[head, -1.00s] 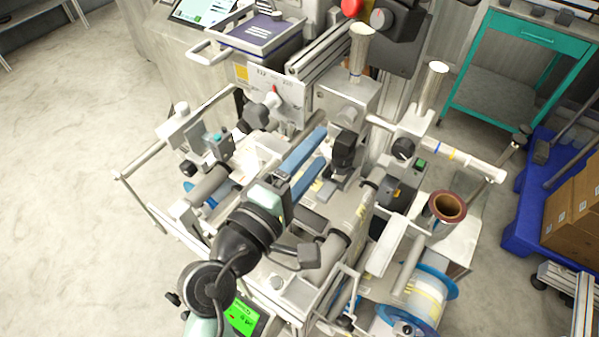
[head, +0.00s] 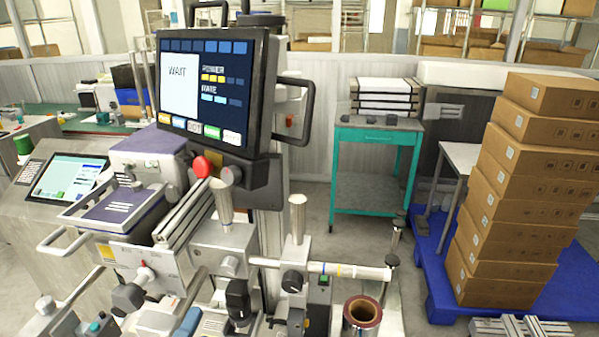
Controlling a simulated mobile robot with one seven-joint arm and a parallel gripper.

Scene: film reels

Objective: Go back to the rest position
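My gripper and arm are not clearly visible in the head view now. The machine (head: 225,240) fills the lower left and middle, with a screen (head: 212,92) above it reading "WAIT". A red button (head: 202,166) sits below the screen. A brown film roll (head: 362,312) stands on end at the bottom, partly cut off by the frame edge. A horizontal white roller (head: 335,270) with coloured bands runs above it. The lower part of the machine is out of frame.
A teal trolley (head: 372,134) stands behind, with clear floor around its legs. Stacked cardboard boxes (head: 520,190) stand on a blue pallet (head: 432,285) at the right. A tablet (head: 66,178) lies on a grey cabinet at the left.

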